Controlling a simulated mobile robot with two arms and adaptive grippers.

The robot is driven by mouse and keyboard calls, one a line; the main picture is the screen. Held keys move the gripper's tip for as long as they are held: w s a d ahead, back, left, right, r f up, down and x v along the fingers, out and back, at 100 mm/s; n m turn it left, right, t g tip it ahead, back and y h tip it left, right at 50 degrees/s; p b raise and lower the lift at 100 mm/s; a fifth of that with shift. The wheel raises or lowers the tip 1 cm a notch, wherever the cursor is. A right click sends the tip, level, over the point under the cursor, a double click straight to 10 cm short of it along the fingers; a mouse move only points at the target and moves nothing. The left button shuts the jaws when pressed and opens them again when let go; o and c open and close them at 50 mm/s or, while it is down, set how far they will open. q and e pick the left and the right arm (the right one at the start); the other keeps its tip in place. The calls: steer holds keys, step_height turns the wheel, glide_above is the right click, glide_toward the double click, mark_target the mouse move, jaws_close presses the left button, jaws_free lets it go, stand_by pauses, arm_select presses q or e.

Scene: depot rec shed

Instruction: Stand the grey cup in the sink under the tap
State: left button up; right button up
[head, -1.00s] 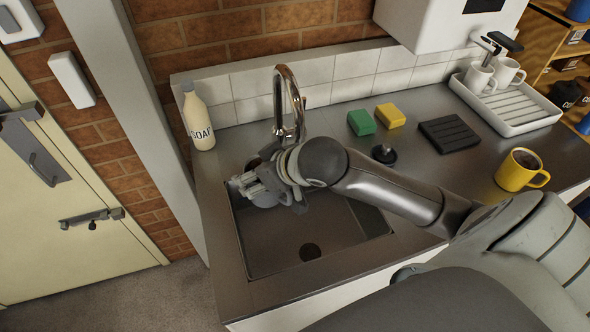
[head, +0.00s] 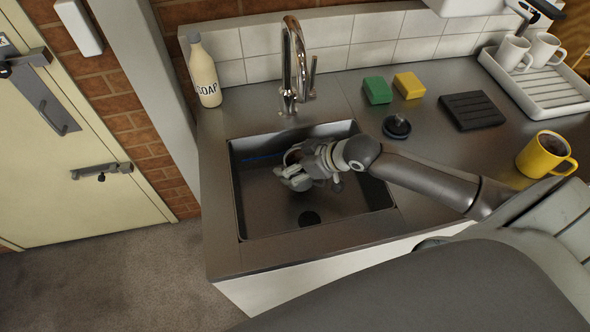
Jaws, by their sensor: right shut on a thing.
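My right gripper (head: 292,176) reaches into the sink (head: 251,216) from the right and is shut on the grey cup (head: 291,157). Only the cup's rim and part of its side show; the gripper hides the rest. The cup is inside the sink's outline, below and in front of the chrome tap (head: 289,70). I cannot tell whether its base touches the sink floor. My left gripper is not in view.
A soap bottle (head: 204,75) stands left of the tap. Right of the sink are a black plug (head: 397,126), green sponge (head: 377,91), yellow sponge (head: 409,85), black ridged mat (head: 472,110), yellow mug (head: 540,158) and white drying rack (head: 545,96). The drain (head: 309,218) is clear.

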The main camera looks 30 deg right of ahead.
step_height(320, 180, down, 3)
steer(key=shift+f, duration=0.1)
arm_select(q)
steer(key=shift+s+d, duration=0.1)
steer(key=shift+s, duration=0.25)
arm_select(e)
steer(key=shift+f, duration=0.15)
steer(key=o, duration=1.4)
steer(key=shift+f, duration=0.15)
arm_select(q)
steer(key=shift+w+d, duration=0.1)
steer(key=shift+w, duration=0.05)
arm_select(e)
steer(key=v, duration=1)
steer(key=shift+s+d+r, duration=0.15)
steer(key=shift+s+r, duration=0.05)
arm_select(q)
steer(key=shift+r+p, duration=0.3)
arm_select(e)
steer(key=shift+v, duration=0.8)
steer(key=shift+r, duration=0.1)
